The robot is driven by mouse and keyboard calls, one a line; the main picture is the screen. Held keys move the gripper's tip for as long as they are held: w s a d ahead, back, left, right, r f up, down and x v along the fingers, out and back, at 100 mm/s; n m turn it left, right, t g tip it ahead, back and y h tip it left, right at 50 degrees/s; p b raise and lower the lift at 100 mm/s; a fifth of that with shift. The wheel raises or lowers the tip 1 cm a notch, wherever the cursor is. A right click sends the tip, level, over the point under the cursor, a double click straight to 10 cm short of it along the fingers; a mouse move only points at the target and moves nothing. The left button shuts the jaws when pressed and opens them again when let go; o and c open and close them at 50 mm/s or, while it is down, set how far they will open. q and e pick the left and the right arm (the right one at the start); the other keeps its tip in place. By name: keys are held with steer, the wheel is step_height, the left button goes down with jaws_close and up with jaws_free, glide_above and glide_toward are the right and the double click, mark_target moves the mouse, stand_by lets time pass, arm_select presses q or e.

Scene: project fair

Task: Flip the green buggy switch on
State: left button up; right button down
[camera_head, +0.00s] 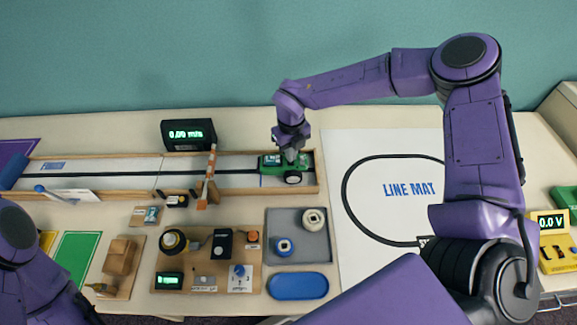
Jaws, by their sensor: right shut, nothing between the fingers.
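The green buggy (270,160) with dark wheels stands at the right end of the wooden-walled track, on the black line. My right gripper (291,155) points down at the buggy's top and is shut with nothing held. Its fingertips are at or just above the buggy's right part; I cannot tell whether they touch. The buggy's switch is hidden or too small to make out. My left arm shows at the lower left, but its gripper is outside the picture.
A display reading 0.00 m/s (188,134) stands behind the track. In front are a grey tray (298,250) with two spools and a blue dish (297,286). A line mat (372,215) lies right.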

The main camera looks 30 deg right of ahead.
steer(key=shift+f+b, duration=0.4)
steer(key=shift+f, duration=0.15)
steer(key=shift+s, duration=0.1)
step_height(320, 180, up, 7)
steer(key=p, duration=0.6)
